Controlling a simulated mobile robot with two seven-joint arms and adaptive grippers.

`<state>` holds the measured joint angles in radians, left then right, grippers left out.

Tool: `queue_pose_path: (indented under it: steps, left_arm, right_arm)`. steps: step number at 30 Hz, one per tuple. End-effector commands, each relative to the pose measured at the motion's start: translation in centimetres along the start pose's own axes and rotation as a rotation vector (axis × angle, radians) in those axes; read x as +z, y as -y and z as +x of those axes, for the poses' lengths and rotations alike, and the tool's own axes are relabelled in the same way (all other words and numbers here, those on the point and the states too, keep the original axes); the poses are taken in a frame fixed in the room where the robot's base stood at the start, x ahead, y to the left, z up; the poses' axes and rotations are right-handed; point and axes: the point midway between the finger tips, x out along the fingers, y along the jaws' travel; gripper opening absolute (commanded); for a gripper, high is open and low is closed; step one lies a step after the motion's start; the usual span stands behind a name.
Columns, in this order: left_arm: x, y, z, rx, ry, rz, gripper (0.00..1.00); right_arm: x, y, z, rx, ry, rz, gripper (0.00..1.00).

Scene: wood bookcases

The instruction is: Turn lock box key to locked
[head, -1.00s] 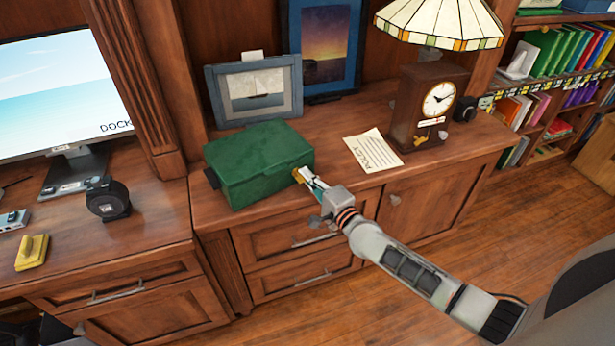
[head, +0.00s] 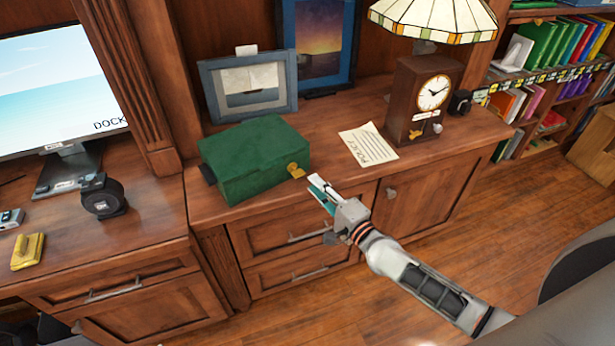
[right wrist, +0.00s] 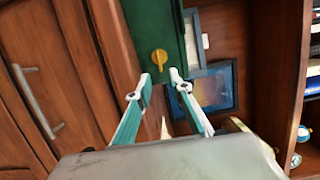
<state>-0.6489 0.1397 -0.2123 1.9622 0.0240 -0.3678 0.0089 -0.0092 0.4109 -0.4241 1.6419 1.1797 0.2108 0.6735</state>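The green lock box (head: 254,160) sits on the cabinet top in the head view, with its lid down. Its yellow key (head: 296,171) sticks out of the right side of the box. The key (right wrist: 159,61) also shows in the right wrist view, against the green box wall (right wrist: 158,22), just beyond the fingertips. My right gripper (head: 319,189) is apart from the key, a little to its right and front. In the right wrist view its fingers (right wrist: 161,76) are spread with nothing between them. My left gripper is not in view.
A paper sheet (head: 368,147) lies right of the box, beside a wooden clock (head: 425,100) under a lamp (head: 432,20). A picture frame (head: 249,88) stands behind the box. A black tape dispenser (head: 105,197) stands on the desk at left.

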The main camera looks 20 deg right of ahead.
Motion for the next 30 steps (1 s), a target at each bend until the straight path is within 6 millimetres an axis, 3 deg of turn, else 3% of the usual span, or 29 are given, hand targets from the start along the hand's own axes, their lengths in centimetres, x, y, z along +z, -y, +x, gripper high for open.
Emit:
queue_pose_path:
  steps: [3,9,27,30]
  left_arm:
    - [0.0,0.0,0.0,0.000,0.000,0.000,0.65]
    - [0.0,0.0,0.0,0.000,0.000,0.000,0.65]
    - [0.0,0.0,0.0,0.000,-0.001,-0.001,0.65]
    - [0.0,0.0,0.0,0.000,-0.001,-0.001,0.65]
  right_arm:
    - [0.0,0.0,-2.2,0.001,0.000,0.000,0.21]
    - [0.1,0.0,-4.3,0.001,0.001,-0.001,0.21]
    - [0.1,0.0,-4.7,0.000,0.001,-0.001,0.21]
    - [0.8,-0.5,-5.2,0.009,0.012,-0.040,0.21]
